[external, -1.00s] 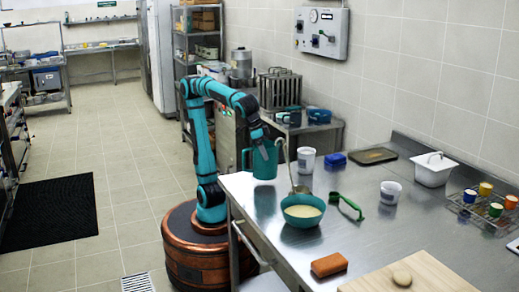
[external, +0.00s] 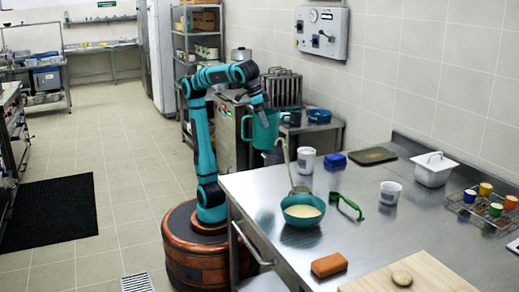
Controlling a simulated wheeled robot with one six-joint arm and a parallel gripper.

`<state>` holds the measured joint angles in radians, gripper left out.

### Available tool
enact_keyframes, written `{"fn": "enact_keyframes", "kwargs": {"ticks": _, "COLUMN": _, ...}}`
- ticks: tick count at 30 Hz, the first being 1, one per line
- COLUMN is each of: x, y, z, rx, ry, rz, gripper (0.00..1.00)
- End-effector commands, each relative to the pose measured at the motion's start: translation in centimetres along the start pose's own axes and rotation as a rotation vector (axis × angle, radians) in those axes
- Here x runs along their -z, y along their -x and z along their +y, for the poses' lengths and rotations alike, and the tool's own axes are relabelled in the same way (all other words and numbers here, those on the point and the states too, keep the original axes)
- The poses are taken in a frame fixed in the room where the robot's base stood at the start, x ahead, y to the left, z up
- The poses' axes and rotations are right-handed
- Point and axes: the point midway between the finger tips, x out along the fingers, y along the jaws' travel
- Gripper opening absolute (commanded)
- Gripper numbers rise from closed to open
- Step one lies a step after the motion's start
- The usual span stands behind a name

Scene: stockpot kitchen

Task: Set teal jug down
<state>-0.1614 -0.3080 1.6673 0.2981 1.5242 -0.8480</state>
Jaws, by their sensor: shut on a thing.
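The teal jug (external: 264,132) hangs upright in my gripper (external: 262,107) in the external view. The gripper is shut on its upper part, though the fingertips are small and partly hidden against it. The jug is in the air near the far left corner of the steel table (external: 343,239), clear of the tabletop. Its handle points left.
A teal bowl of cream-coloured contents (external: 303,212) with a ladle (external: 291,172) stands near the left edge. The table's middle is bare.

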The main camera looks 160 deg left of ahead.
Motion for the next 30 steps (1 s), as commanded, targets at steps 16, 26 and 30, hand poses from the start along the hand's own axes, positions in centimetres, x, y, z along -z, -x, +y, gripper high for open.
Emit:
{"fn": "enact_keyframes", "kwargs": {"ticks": 16, "x": 6.5, "y": -1.6, "z": 2.1, "rx": 0.008, "ry": 0.021, "rz": -0.004, "gripper": 0.22}}
{"fn": "enact_keyframes", "kwargs": {"ticks": 26, "x": 14.6, "y": -4.5, "z": 3.6, "rx": 0.017, "ry": 0.043, "rz": -0.007, "gripper": 0.22}}
{"fn": "enact_keyframes", "kwargs": {"ticks": 30, "x": 18.1, "y": -6.1, "z": 3.9, "rx": 0.021, "ry": 0.051, "rz": -0.009, "gripper": 0.22}}
